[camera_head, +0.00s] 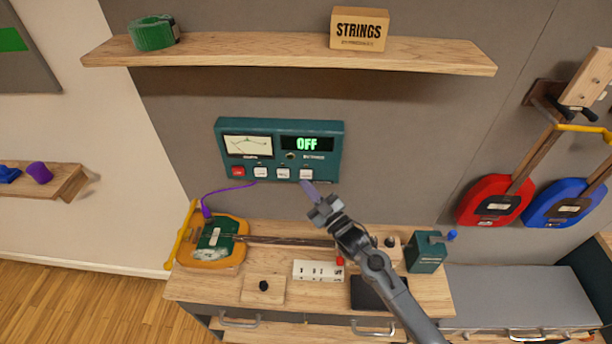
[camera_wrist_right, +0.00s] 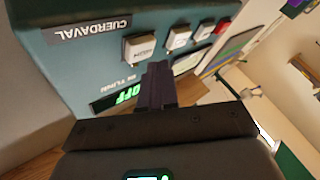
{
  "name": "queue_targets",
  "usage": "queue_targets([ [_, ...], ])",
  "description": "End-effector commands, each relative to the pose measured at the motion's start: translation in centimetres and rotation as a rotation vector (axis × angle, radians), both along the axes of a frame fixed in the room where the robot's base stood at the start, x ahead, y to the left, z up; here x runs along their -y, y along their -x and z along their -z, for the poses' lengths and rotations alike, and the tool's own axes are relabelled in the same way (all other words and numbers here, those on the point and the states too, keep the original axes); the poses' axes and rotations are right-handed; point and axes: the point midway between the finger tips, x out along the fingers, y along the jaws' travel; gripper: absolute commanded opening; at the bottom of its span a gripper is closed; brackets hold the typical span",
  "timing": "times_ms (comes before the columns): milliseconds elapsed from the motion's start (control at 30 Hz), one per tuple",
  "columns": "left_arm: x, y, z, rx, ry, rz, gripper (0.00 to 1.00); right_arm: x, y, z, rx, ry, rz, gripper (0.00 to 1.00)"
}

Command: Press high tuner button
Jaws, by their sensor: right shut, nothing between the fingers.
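The teal tuner (camera_head: 225,150) hangs on the grey wall, and its display reads "OFF". Along its lower edge are a red button (camera_head: 238,171) and white buttons; the rightmost white button (camera_head: 306,174) is the high-side one. My right gripper (camera_head: 307,186) is shut and empty, its dark purple fingertips just below that rightmost button. In the right wrist view the tuner (camera_wrist_right: 85,70) appears turned over, and the fingertips (camera_wrist_right: 157,68) are close beside the nearest white button (camera_wrist_right: 140,48). I cannot tell whether they touch it. My left gripper is out of view.
A wooden shelf (camera_head: 270,52) above holds a green roll (camera_head: 153,33) and a "STRINGS" box (camera_head: 359,29). Below, a workbench (camera_head: 200,287) carries an orange-yellow instrument (camera_head: 213,258), a white box (camera_head: 318,271) and a teal box (camera_head: 426,253). A purple cable (camera_head: 228,188) hangs beside the tuner.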

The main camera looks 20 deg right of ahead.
Motion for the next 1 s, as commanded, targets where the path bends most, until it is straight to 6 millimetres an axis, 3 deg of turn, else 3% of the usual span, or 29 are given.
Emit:
queue_targets([
  [1000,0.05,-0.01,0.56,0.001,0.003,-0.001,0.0,0.38,-0.78,0.0,0.0,0.0,0.0,0.0],
])
